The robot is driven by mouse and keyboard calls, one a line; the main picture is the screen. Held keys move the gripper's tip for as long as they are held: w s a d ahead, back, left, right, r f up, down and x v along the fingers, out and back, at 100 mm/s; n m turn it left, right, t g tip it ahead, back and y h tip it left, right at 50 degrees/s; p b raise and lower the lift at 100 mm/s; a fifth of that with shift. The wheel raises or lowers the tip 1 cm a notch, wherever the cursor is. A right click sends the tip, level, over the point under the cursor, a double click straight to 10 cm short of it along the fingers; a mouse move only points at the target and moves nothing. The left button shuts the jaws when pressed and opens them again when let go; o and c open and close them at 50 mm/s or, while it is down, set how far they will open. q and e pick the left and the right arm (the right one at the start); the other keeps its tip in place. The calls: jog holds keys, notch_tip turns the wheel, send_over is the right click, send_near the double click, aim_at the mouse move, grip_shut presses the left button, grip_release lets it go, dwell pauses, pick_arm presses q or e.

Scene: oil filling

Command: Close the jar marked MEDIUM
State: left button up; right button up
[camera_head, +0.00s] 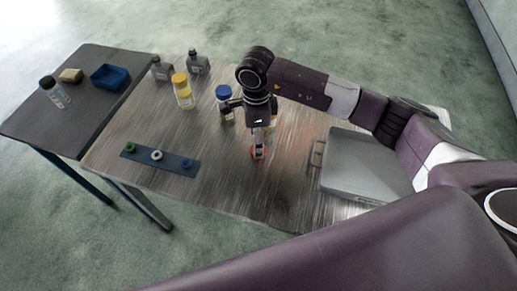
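My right gripper (258,152) points down over the middle of the wooden table, its fingertips at a small red round piece (253,158) that looks like a lid. I cannot tell whether the fingers grip it. A jar with yellow contents (272,122) is partly hidden behind this gripper; its top is hidden. A jar with a blue lid (224,103) stands just left of the gripper. A jar with a yellow lid (183,92) stands further left. Labels are too small to read, so I cannot tell which jar is marked MEDIUM. My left gripper is not in view.
A grey tray (365,160) lies on the right. Two dark bottles (198,65) stand at the back. A blue bin (110,77) stands on the dark side table (60,120).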

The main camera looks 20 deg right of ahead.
jog(key=f, duration=0.1)
jog(key=f+p, duration=0.1)
jog(key=f, duration=0.1)
jog(key=shift+w+d+f+p, duration=0.15)
jog(key=shift+w+f+p, duration=0.1)
jog(key=shift+f+p, duration=0.1)
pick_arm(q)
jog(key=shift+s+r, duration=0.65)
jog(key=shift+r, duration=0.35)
pick_arm(e)
jog(key=shift+f, duration=0.6)
jog(key=shift+c, duration=0.3)
jog(key=c, duration=0.7)
